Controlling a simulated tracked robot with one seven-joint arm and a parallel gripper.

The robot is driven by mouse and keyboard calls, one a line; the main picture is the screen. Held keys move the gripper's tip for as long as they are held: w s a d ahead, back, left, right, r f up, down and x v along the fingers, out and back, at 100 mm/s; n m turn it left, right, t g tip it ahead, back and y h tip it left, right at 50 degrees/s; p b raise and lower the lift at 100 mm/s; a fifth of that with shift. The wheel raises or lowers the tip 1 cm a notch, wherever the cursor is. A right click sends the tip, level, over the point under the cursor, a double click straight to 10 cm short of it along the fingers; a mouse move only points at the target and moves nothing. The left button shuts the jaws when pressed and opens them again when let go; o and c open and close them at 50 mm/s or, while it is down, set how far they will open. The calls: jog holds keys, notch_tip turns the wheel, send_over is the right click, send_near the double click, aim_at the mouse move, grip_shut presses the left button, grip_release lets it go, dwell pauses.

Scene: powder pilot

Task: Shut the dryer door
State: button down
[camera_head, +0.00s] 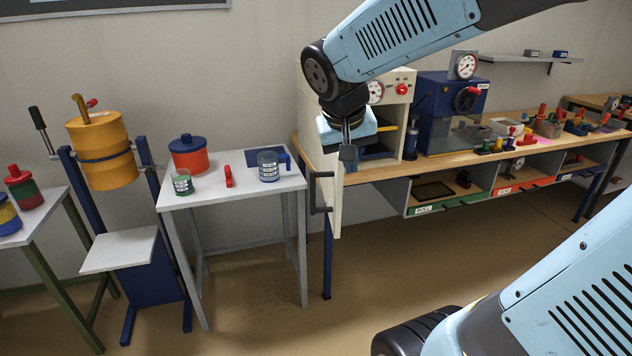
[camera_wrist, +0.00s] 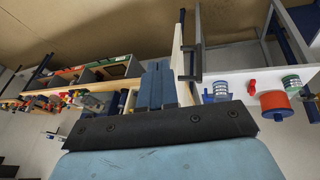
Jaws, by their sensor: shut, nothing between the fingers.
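The dryer is a cream cabinet (camera_head: 397,113) with a dial and a red knob, on the wooden bench. Its door (camera_head: 336,205) stands open, swung out toward me, with a dark handle (camera_head: 318,190) on its left face. In the wrist view the door (camera_wrist: 177,45) shows edge-on, with its handle (camera_wrist: 194,62) to the right. My gripper (camera_head: 348,154) is shut and empty, pointing down by the door's upper part, in front of the dryer opening. I cannot tell whether it touches the door. The fingers show in the wrist view (camera_wrist: 157,80), left of the door. My arm hides part of the dryer.
A blue machine (camera_head: 448,115) stands right of the dryer. Shelves hang under the bench (camera_head: 480,150). The floor in front is clear.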

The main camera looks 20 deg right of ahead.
jog(key=w+a+f+h, duration=0.15)
jog(key=w+f, duration=0.25)
jog(key=w, duration=0.5)
jog(key=m+h, duration=0.1)
jog(key=h, duration=0.1)
send_near(333, 193)
jog(key=x, duration=0.4)
jog(key=shift+s+d, duration=0.15)
jog(key=shift+s, duration=0.1)
